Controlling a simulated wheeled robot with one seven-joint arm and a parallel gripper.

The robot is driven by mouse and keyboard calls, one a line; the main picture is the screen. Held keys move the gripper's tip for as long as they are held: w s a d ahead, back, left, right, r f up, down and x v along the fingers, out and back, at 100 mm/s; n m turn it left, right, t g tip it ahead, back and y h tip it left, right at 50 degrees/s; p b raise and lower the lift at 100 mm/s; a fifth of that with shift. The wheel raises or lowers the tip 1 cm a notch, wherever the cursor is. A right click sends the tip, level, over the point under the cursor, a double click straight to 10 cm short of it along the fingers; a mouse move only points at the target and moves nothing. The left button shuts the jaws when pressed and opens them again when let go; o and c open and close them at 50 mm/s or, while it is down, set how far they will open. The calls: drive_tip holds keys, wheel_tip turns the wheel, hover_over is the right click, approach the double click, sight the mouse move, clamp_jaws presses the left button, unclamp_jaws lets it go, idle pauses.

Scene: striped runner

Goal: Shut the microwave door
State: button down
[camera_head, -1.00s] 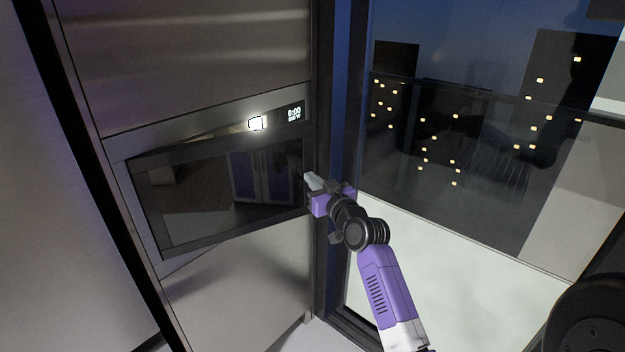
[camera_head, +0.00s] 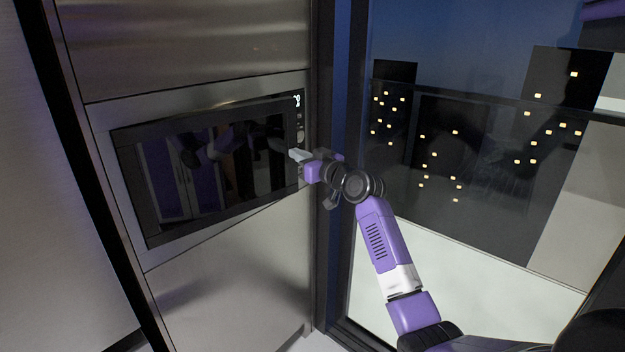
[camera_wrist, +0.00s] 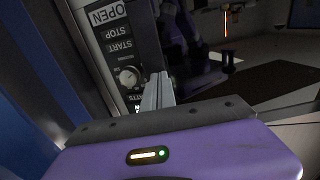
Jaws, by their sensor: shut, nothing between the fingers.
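The microwave door (camera_head: 215,205), a dark glass panel with a black frame, lies close to the front of the built-in microwave (camera_head: 105,150) in the head view. No lit interior shows; I cannot tell whether a small gap remains at its right edge. My gripper (camera_head: 298,155) is shut and empty, its fingertips at the door's right edge, where contact is unclear. In the wrist view the shut fingers (camera_wrist: 158,92) point towards the microwave, beside the control panel (camera_wrist: 122,50) with its buttons and knob. The dark door surface (camera_wrist: 255,95) lies to their right.
Steel panels (camera_head: 235,280) surround the microwave above and below. A dark window frame (camera_head: 340,100) and a large window (camera_head: 470,150) stand just right of it, close to my arm. Open space lies in front of the cabinet.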

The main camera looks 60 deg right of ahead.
drive_tip(key=shift+n+y, duration=0.4)
drive_tip(key=shift+y, duration=0.1)
drive_tip(key=b+x, duration=0.4)
drive_tip(key=x, duration=0.2)
drive_tip(key=shift+r, duration=0.1)
drive_tip(key=shift+w+d+r+b, duration=0.25)
drive_tip(key=shift+w+b, duration=0.1)
drive_tip(key=shift+w, duration=0.1)
drive_tip(key=shift+f, duration=0.1)
